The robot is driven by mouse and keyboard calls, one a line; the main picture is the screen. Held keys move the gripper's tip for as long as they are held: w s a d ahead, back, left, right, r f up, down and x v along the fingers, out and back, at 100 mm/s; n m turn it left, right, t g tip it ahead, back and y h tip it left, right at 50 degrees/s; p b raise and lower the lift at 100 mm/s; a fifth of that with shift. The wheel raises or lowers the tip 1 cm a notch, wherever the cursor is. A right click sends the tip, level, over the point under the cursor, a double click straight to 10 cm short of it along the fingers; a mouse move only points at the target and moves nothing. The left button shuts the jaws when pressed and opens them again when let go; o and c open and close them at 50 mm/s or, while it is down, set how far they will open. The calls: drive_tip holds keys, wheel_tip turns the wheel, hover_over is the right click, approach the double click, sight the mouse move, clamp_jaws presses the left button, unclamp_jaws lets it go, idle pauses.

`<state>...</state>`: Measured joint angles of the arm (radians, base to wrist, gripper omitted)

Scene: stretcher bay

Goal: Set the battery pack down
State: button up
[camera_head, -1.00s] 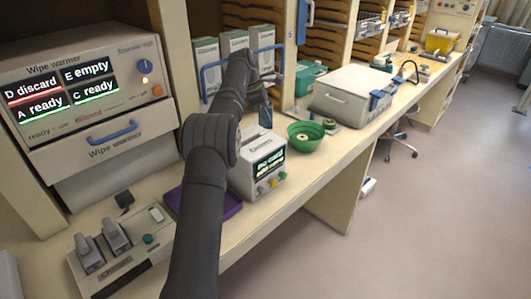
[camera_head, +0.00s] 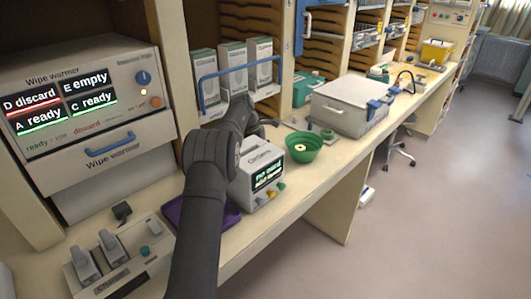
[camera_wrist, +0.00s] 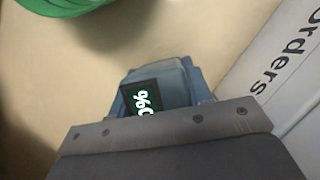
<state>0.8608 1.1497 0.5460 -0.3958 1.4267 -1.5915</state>
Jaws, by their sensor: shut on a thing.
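The battery pack (camera_wrist: 172,82) is a small grey-blue block with a dark screen showing part of a percent reading. It shows in the wrist view between the blue-grey fingers of my gripper (camera_wrist: 158,98), which is shut on it. Below the pack is the beige counter (camera_wrist: 165,35); I cannot tell whether the pack touches it. In the head view my gripper (camera_head: 257,126) is low behind the white device with a lit screen (camera_head: 262,175), mostly hidden by that device and my arm. The pack cannot be made out there.
A green bowl (camera_head: 303,147) stands just right of the white device and shows at the upper left of the wrist view (camera_wrist: 60,5). A white surface with lettering (camera_wrist: 285,65) is close on the right there. A large grey-white case (camera_head: 345,105) and upright boxes (camera_head: 232,72) stand further back.

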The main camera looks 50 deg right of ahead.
drive_tip(key=o, duration=1.3)
drive_tip(key=shift+f, duration=0.15)
drive_tip(key=v, duration=1.2)
drive_tip(key=shift+r, duration=0.2)
